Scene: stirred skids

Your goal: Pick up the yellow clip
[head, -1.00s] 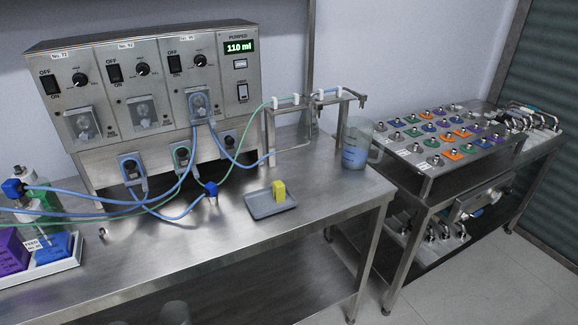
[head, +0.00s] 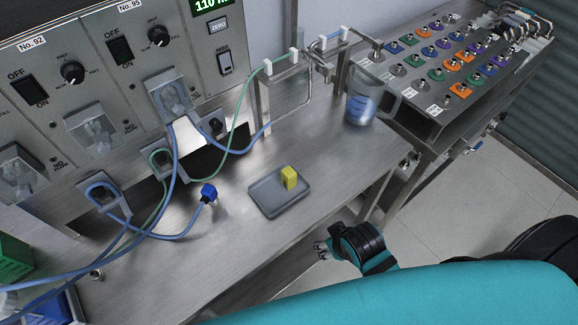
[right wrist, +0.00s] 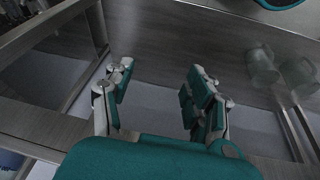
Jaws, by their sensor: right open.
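The yellow clip (head: 289,177) stands upright in a small grey tray (head: 268,203) on the steel bench, towards the tray's right side. My right gripper (head: 321,249) is at the bench's front edge in the head view, below and to the right of the tray and apart from it. In the right wrist view my right gripper (right wrist: 155,92) has its two fingers spread, with nothing between them. The clip does not show in the right wrist view. My left gripper is in neither view.
A blue-capped tube end (head: 208,192) lies left of the tray. A jug with blue liquid (head: 362,108) stands at the bench's far right corner. Pump panels with tubes line the back. The bench in front of the tray is clear. Glass vessels (right wrist: 262,66) show in the right wrist view.

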